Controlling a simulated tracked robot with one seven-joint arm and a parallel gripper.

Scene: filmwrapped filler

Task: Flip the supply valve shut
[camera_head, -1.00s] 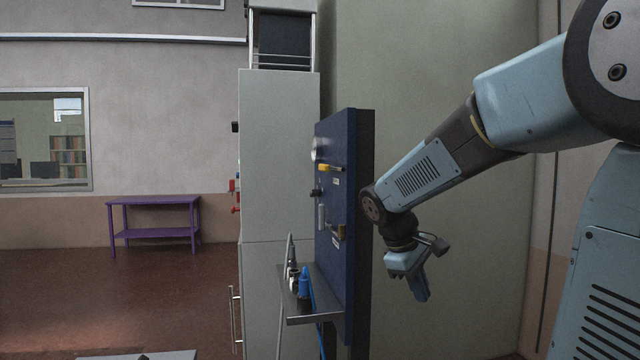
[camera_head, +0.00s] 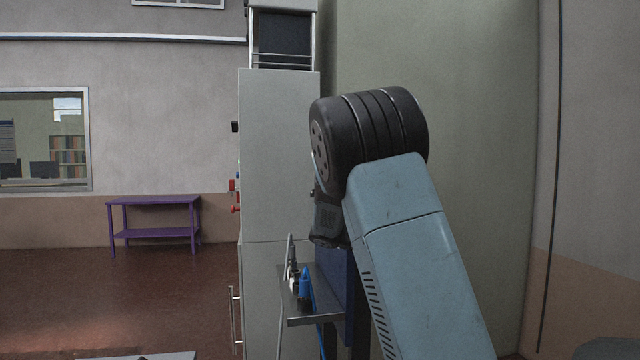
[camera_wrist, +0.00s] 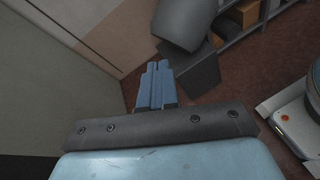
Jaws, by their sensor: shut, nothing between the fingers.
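In the head view my own arm covers most of the dark blue panel (camera_head: 338,290), and only its lower part shows. The panel's upper face, with the yellow-handled fittings seen a second ago, is hidden, so I cannot see the supply valve. My gripper is hidden behind the arm in the head view. In the wrist view my gripper (camera_wrist: 155,72) shows its two blue fingers closed together with nothing between them. It points over the floor, and no valve shows near the fingertips.
A metal shelf (camera_head: 312,318) with a blue bottle (camera_head: 305,287) juts from the panel's lower part. A tall grey cabinet (camera_head: 278,160) stands to its left. A purple table (camera_head: 153,202) stands by the far wall. In the wrist view a grey box (camera_wrist: 195,72) lies beyond the fingers.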

